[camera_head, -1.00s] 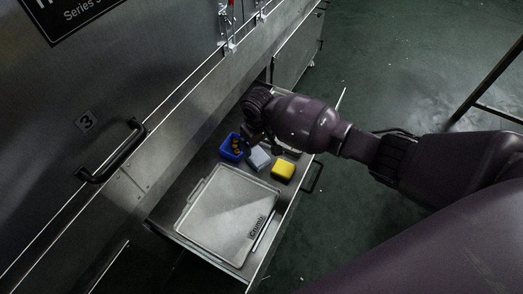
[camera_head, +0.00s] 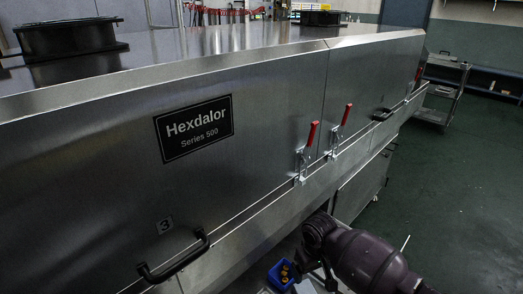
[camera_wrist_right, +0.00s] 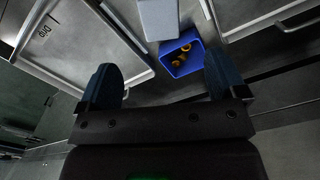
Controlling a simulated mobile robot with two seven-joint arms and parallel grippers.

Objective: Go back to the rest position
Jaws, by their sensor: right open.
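My right gripper (camera_wrist_right: 162,82) shows in the right wrist view with two blue fingers spread apart and nothing between them. In the head view my right arm comes in from the lower right, and its gripper (camera_head: 327,281) hangs near the bottom edge, beside a blue bin (camera_head: 281,274). The wrist view shows the blue bin (camera_wrist_right: 183,60) with several orange-yellow pieces in it, beyond the fingertips and apart from them. My left gripper is in neither view.
A grey block (camera_wrist_right: 157,18) lies beside the bin, and a flat grey lid (camera_wrist_right: 85,45) lies to the left. The steel dryer (camera_head: 262,110) with red-handled clamps (camera_head: 311,135) and a black handle (camera_head: 174,262) fills the head view. Green floor (camera_head: 455,195) is open at right.

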